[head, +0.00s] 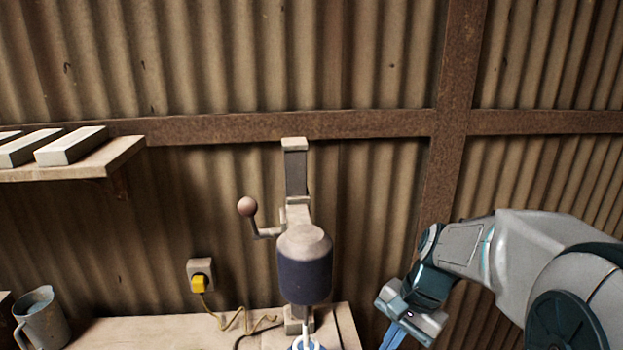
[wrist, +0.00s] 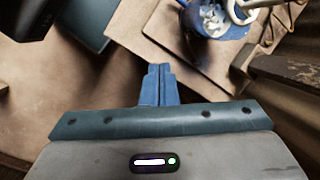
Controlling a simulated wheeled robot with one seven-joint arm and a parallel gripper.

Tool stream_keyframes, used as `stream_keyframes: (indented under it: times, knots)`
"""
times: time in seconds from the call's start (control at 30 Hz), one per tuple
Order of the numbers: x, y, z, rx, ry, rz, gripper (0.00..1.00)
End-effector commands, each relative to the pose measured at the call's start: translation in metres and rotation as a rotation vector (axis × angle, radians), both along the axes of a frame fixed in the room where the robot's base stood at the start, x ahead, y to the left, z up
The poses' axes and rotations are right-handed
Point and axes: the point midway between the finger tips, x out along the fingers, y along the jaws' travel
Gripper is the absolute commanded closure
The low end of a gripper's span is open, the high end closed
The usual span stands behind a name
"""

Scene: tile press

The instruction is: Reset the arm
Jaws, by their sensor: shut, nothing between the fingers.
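My gripper (head: 393,338) is at the lower right in the head view, to the right of the press, with its blue fingers pointing down and cut off by the picture's bottom edge. In the wrist view its blue fingers (wrist: 158,84) are together with nothing between them. My arm reaches in from the right edge. The tile press (head: 305,265) stands on the bench at the middle, with a dark rounded body on an upright post and a ball-ended lever (head: 248,207) on its left. My gripper is apart from it.
A wooden bench (head: 150,333) runs along the corrugated wall. A grey mug (head: 42,322) stands at its left. A shelf (head: 115,160) holds pale blocks (head: 72,146). A yellow plug (head: 199,285) with a cord sits in a wall socket. A blue container (wrist: 212,20) with white pieces shows in the wrist view.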

Motion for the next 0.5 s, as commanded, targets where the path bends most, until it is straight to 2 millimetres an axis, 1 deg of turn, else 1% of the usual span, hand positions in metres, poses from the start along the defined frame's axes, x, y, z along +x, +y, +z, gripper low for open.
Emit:
stream_keyframes:
  times: [0.03,0.2,0.5]
  knots:
    - [-0.009,0.002,0.006,-0.026,-0.038,0.050,1.00]
    - [-0.032,0.002,0.018,-0.120,-0.156,0.221,1.00]
    - [-0.071,-0.001,0.034,-0.289,-0.349,0.519,1.00]
